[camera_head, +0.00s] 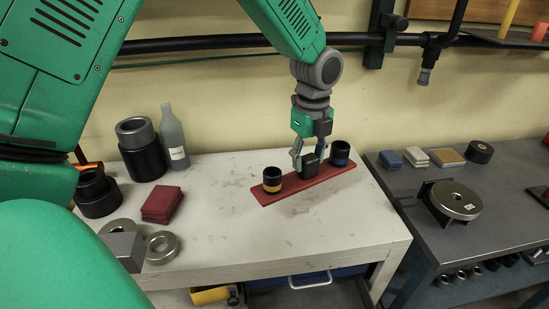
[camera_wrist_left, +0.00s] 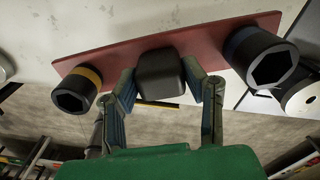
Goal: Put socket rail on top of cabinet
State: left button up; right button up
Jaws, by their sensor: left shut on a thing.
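The socket rail (camera_head: 285,191) is a long red plate with a yellow-banded black socket (camera_head: 272,180) at one end and a blue-banded black socket (camera_head: 340,153) at the other. My left gripper (camera_head: 309,161) is shut on the dark block at the rail's middle, pointing down. In the left wrist view the fingers (camera_wrist_left: 165,90) sit on both sides of that block (camera_wrist_left: 160,75). The rail looks level over the pale bench top; I cannot tell whether it touches. The dark-topped blue cabinet (camera_head: 465,238) stands at the right. My right gripper is not in view.
The pale bench (camera_head: 300,240) holds black sockets, a grey bottle (camera_head: 174,138), red blocks (camera_head: 161,204) and metal rings at its left. On the cabinet, a round flange (camera_head: 454,200) and several small blocks occupy the middle and back; its front has clear room. A narrow gap separates them.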

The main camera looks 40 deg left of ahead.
aim_at(310, 172)
pick_arm(q)
jog(key=f, duration=0.3)
jog(key=shift+w+d+f, duration=0.2)
jog(key=shift+d+f, duration=0.15)
jog(key=shift+f, duration=0.05)
jog(key=f, duration=0.2)
jog(key=a+f, duration=0.1)
jog(key=f, duration=0.1)
jog(key=o, duration=1.3)
jog(key=shift+s+d, duration=0.15)
jog(key=shift+d, duration=0.1)
jog(key=shift+d+r, duration=0.1)
jog(key=shift+d, duration=0.1)
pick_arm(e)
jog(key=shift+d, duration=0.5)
pick_arm(q)
jog(key=shift+a+r, duration=0.1)
jog(key=shift+r, duration=0.4)
notch_tip(310, 172, up, 11)
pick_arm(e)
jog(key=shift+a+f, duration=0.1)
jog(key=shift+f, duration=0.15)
pick_arm(q)
jog(key=shift+a, duration=0.25)
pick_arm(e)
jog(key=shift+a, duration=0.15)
pick_arm(q)
jog(key=shift+d+f, duration=0.1)
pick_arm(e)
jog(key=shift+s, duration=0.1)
